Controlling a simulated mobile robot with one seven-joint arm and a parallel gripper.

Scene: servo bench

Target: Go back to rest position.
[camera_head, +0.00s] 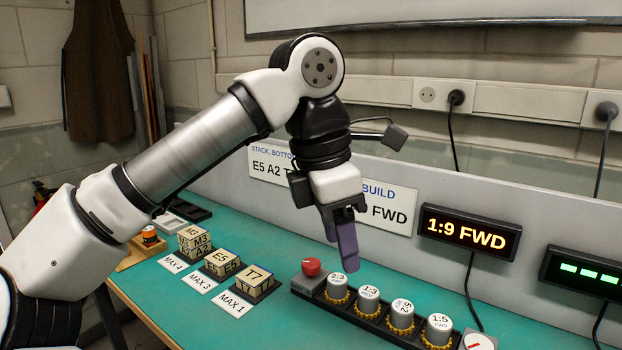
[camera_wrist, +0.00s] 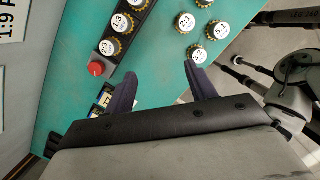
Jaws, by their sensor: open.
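My gripper (camera_head: 343,252) hangs from the raised arm with its dark purple fingers pointing down, above the bench near the red knob (camera_head: 311,267). In the wrist view the two fingers (camera_wrist: 158,82) stand apart with nothing between them; bare green bench top shows in the gap. The black rack (camera_head: 370,322) below and to the right holds several round, gear-edged units with white labelled tops, such as 2:3 (camera_head: 338,287) and 1:5 (camera_head: 439,327). The fingers look clear of the rack.
Lettered blocks, including T7 (camera_head: 254,278), E5 (camera_head: 222,262) and an M3 stack (camera_head: 194,240), stand left. Loose labelled units (camera_wrist: 218,30) lie on the bench (camera_wrist: 155,75). Sign cards (camera_head: 390,207), a 1:9 FWD display (camera_head: 469,232) and a green-lit display (camera_head: 585,272) line the back panel.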

